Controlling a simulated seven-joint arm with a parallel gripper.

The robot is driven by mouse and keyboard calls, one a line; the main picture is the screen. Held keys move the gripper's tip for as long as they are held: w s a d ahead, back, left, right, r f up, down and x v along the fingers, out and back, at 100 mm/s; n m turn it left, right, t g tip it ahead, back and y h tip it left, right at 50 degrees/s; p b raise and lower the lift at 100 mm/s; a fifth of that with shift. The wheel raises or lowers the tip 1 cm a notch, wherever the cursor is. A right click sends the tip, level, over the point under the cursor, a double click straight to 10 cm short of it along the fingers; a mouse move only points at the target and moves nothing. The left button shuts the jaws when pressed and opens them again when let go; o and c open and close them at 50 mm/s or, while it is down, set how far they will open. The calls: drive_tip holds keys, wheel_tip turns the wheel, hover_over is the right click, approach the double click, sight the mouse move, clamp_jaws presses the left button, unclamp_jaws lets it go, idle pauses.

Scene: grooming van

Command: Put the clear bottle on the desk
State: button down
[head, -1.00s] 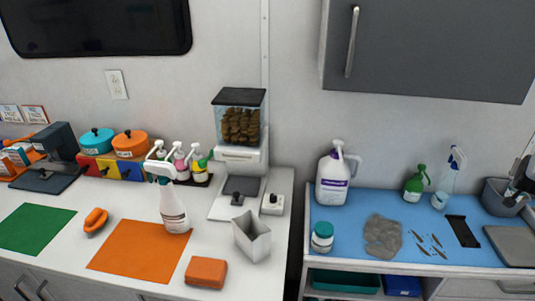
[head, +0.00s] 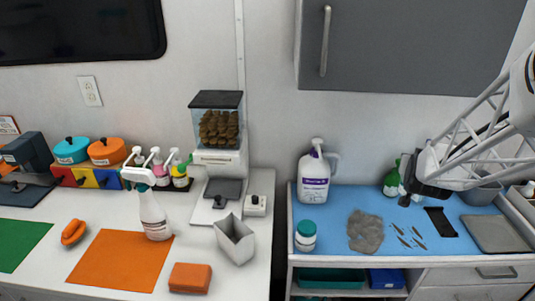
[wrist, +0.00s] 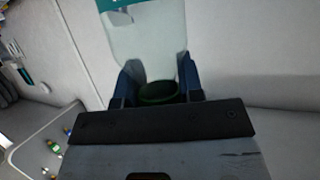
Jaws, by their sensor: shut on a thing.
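The clear bottle (wrist: 145,40), see-through with a teal marking near its top, stands between the blue fingers of my gripper (wrist: 158,85) in the wrist view. The gripper is shut on it. In the head view my gripper (head: 408,190) is over the back right of the blue-topped table (head: 340,215). The arm hides most of the bottle there, and I cannot tell whether it touches the table. A round green shape shows low between the fingers. The white-topped desk (head: 205,265) is on the left.
A green bottle (head: 391,182) stands close to my gripper's left. A white jug (head: 314,180), a teal-lidded jar (head: 305,237) and a grey cloth (head: 365,232) share the blue top. A white spray bottle (head: 153,218) and orange mat (head: 115,262) occupy the white desk.

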drive_tip(key=s+a+r+n+y, duration=0.1)
drive_tip(key=a+r, duration=0.4)
drive_tip(key=a, duration=0.7)
drive_tip(key=s+a+r+n+y, duration=0.15)
drive_tip(key=a+r, duration=0.35)
drive_tip(key=a, duration=0.7)
drive_tip(key=s+a+r+n+y, duration=0.15)
drive_tip(key=a+r, duration=0.45)
drive_tip(key=a, duration=0.6)
drive_tip(key=w+a+r+n+y, duration=0.1)
drive_tip(key=a+r+n+y, duration=0.1)
drive_tip(key=a, duration=1)
drive_tip(key=w+a+r+n+y, duration=0.1)
drive_tip(key=a+r, duration=0.4)
drive_tip(key=a, duration=0.7)
drive_tip(key=w+a+r+n+g+y, duration=0.1)
drive_tip(key=w+a+r+n+y, duration=0.1)
drive_tip(key=a, duration=0.9)
drive_tip(key=shift+a+r+n+y, duration=0.35)
drive_tip(key=shift+r+y, duration=0.55)
drive_tip(key=shift+r, duration=0.3)
drive_tip(key=shift+w+a+f, duration=0.1)
drive_tip(key=shift+w+a, duration=0.05)
drive_tip(key=shift+a, duration=0.55)
drive_tip(key=shift+w+a+f, duration=0.2)
drive_tip(key=shift+a, duration=0.15)
drive_tip(key=shift+w+a+f, duration=0.15)
drive_tip(key=shift+a+f, duration=0.05)
drive_tip(key=shift+a, duration=0.05)
